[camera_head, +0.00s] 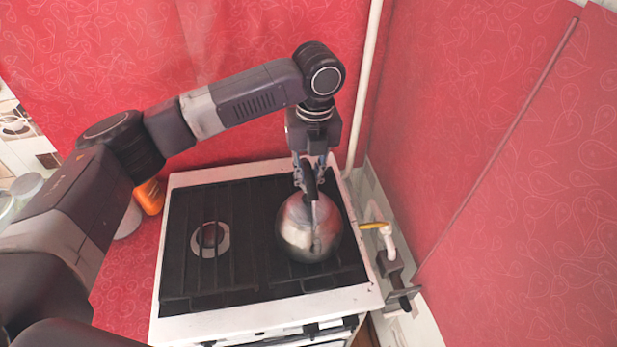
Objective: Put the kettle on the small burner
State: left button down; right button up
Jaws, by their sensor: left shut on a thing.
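A shiny metal kettle (294,232) is over the right side of the black stove top, upright as far as I can see. Its dark handle stands up between my fingers. My left gripper (309,183) points down from above and is shut on the kettle's handle. Whether the kettle rests on the grate or hangs just above it I cannot tell. A round burner (210,239) shows uncovered on the left side of the stove. What lies under the kettle is hidden. My right gripper is not in view.
The white stove (262,308) has a dark grate over its top. A pipe fitting with a yellow handle (374,225) stands close to its right edge, by the red wall. An orange bottle (150,196) and glass jars (26,186) are at the left. The grate's left half is free.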

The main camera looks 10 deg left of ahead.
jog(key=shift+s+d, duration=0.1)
pick_arm(q)
jog(key=shift+f, duration=0.15)
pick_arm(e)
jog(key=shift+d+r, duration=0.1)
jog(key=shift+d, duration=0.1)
pick_arm(q)
jog(key=c, duration=1.8)
grip_release()
jog(key=shift+s+f, duration=0.1)
jog(key=shift+c, duration=0.2)
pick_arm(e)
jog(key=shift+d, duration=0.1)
